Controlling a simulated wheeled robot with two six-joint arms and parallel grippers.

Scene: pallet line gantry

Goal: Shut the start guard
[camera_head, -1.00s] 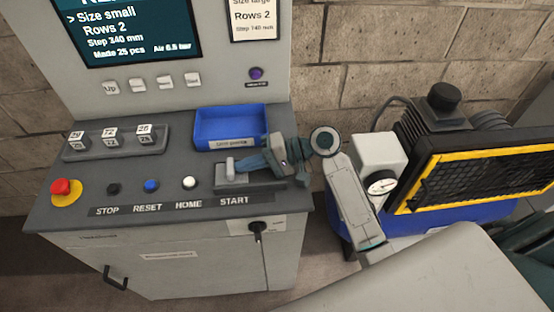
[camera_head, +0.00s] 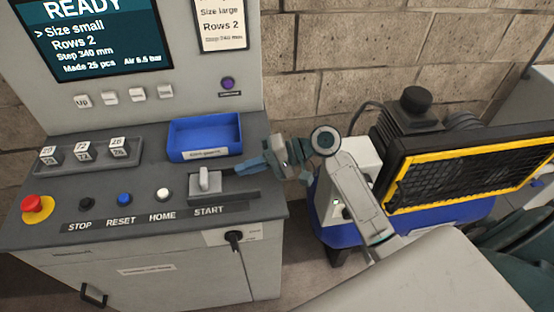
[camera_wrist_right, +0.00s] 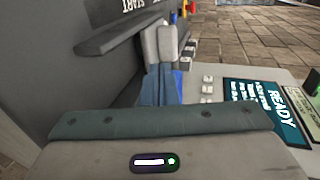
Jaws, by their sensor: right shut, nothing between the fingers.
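The start guard (camera_head: 205,184) is a light grey cover with an upright knob, on a dark rail (camera_head: 240,196) above the START label. It stands at the rail's left end, and no start button shows there. My right gripper (camera_head: 240,169) is shut and empty, just right of the guard; a small gap seems to lie between them. In the right wrist view the closed teal fingers (camera_wrist_right: 161,85) point at light grey pieces (camera_wrist_right: 160,45), probably the guard, beside the dark rail (camera_wrist_right: 108,36). My left gripper is out of view.
A blue bin (camera_head: 205,138) stands just behind the guard. Left of the guard are the white HOME (camera_head: 163,195), blue RESET (camera_head: 124,199) and black STOP buttons and a red emergency button (camera_head: 34,204). A yellow-framed machine (camera_head: 470,170) stands right of the cabinet.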

